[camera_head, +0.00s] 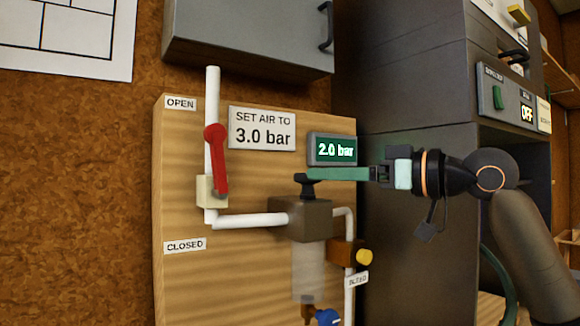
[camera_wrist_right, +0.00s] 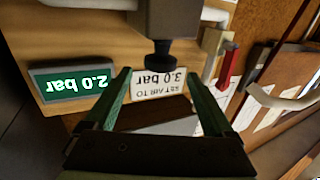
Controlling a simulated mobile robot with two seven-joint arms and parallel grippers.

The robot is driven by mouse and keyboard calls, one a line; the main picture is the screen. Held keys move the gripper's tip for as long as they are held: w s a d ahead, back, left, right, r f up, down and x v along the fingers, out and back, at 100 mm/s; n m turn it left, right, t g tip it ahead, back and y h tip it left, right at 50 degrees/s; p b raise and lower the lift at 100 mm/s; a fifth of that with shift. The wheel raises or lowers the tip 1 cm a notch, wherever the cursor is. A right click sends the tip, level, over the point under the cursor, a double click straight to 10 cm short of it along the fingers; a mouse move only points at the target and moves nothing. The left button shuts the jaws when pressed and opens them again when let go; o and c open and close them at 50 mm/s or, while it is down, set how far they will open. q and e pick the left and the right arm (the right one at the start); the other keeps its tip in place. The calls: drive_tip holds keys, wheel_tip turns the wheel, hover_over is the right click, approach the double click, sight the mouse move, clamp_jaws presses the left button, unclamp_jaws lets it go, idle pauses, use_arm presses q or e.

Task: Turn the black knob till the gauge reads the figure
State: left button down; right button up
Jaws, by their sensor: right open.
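The black knob (camera_head: 305,187) sits on top of the grey-brown regulator block (camera_head: 308,219) on the wooden panel. The gauge (camera_head: 332,150) reads 2.0 bar, and the sign (camera_head: 262,128) says SET AIR TO 3.0 bar. My right gripper (camera_head: 312,174) reaches in from the right with its green fingers at the knob. In the right wrist view, which is upside down, the fingers are open (camera_wrist_right: 159,76) and the knob (camera_wrist_right: 159,57) shows centred at the gap between their tips, with space on both sides. Whether a finger touches it I cannot tell. My left gripper is not in view.
A red lever (camera_head: 216,158) on the white pipe stands left of the knob, between the OPEN and CLOSED labels. A dark cabinet (camera_head: 400,100) stands behind my right arm.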

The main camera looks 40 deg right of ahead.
drive_tip(key=p+x, duration=0.2)
drive_tip(key=x, duration=0.6)
drive_tip(key=shift+w+a, duration=0.15)
drive_tip(key=shift+w, duration=0.05)
drive_tip(key=c, duration=1.4)
